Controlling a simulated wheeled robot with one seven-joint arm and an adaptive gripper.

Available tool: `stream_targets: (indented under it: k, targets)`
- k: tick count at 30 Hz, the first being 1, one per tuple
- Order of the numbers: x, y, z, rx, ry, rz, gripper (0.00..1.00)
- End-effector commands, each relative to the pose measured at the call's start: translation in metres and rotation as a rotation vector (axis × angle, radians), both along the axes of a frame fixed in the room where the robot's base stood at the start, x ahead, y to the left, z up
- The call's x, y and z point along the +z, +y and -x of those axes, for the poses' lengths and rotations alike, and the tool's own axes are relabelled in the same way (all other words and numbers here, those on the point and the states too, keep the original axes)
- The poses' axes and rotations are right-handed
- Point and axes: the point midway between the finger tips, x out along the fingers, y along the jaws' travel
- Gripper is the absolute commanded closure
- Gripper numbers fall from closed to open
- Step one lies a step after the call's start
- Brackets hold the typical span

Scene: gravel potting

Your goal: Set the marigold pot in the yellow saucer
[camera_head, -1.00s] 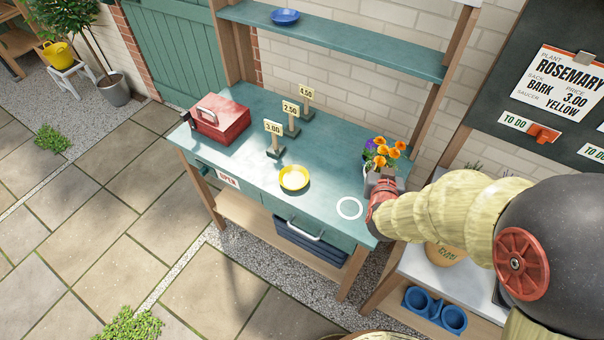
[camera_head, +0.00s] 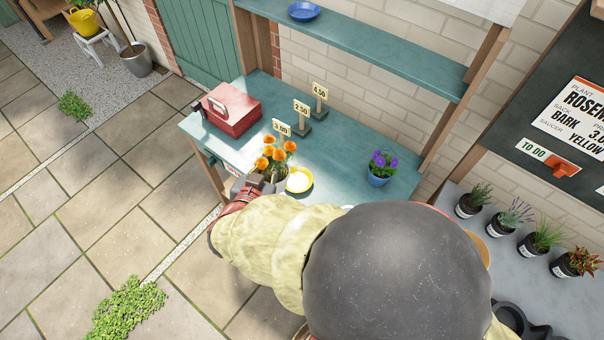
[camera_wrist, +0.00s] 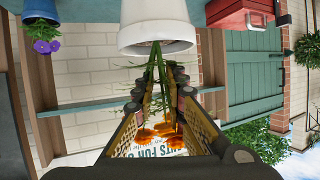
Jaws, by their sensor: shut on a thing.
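The marigold pot is white with orange flowers. In the wrist view the pot (camera_wrist: 157,28) appears upside down, with its stems and flowers running between my fingers. In the head view the marigold flowers (camera_head: 276,152) stand just left of the yellow saucer (camera_head: 306,189). My gripper hides the pot's base, and contact with the saucer cannot be told.
A blue pot of violets (camera_head: 378,178) stands to the right on the green table (camera_head: 342,150). Several small potted plants (camera_head: 515,215) line the right bench.

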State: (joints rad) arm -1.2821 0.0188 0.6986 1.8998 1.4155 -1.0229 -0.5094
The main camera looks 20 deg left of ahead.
Motion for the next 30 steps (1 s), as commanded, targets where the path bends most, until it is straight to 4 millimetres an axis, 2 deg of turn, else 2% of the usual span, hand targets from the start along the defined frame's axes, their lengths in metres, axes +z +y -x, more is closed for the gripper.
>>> stream_targets:
  k: [1,3,6,8,11,21,24,30]
  targets:
    - [0.002,0.008,0.012,0.008,0.0,-0.002,1.0]
    - [0.002,0.013,0.023,0.01,-0.001,-0.003,1.0]
    - [0.0,0.017,0.03,0.009,-0.001,-0.004,1.0]
    - [-0.003,0.016,0.028,0.008,-0.001,-0.005,1.0]
    - [-0.01,0.011,0.013,0.004,-0.001,-0.004,1.0]
    - [-0.043,-0.01,-0.059,0.002,-0.001,-0.004,1.0]
    - [-0.064,-0.014,-0.071,0.006,0.0,-0.001,1.0]
    - [-0.086,-0.018,-0.09,0.007,-0.001,-0.004,1.0]
